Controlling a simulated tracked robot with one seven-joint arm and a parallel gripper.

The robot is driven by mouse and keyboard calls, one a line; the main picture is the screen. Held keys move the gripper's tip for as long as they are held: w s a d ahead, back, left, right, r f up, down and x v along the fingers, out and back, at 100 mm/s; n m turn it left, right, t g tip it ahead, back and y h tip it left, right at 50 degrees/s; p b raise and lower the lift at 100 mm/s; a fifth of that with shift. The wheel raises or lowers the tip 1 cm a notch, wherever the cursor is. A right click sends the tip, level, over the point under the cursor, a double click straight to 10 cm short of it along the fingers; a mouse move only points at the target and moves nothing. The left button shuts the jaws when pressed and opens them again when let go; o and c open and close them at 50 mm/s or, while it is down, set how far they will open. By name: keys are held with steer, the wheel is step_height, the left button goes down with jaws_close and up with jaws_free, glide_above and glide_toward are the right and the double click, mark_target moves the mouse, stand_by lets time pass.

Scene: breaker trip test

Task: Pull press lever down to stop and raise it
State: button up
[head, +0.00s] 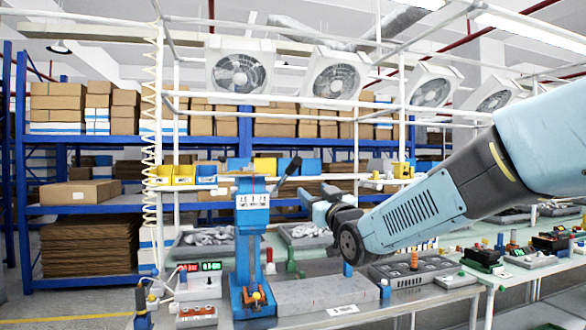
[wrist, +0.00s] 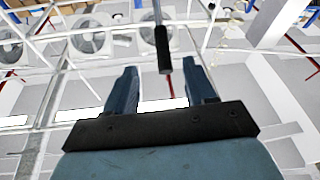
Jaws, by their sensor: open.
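The blue press (head: 251,222) stands upright on the workbench in the head view. Its lever (head: 289,170) slants up to the right from the press head and ends in a black handle. In the wrist view the black lever handle (wrist: 164,56) hangs down from the top edge, in line with the gap between my fingers. My gripper (wrist: 160,78) is open with nothing between its pads; the handle's end is at about fingertip level in the picture. In the head view my gripper (head: 315,203) is right of the press and below the handle, partly hidden by my arm.
An orange-tipped fixture (head: 257,297) sits at the press foot. Control boxes with displays (head: 198,281) stand left of it. A grey tray (head: 413,271) and breaker parts lie right, under my arm. A white frame with fans (head: 240,70) rises behind.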

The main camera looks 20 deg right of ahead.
mark_target(296, 169)
steer(key=shift+n+t+y, duration=0.3)
steer(key=shift+t, duration=0.2)
steer(key=x, duration=1.4)
steer(key=shift+a+r, duration=0.15)
steer(key=shift+r, duration=0.35)
steer(key=shift+c, duration=0.3)
jaws_close()
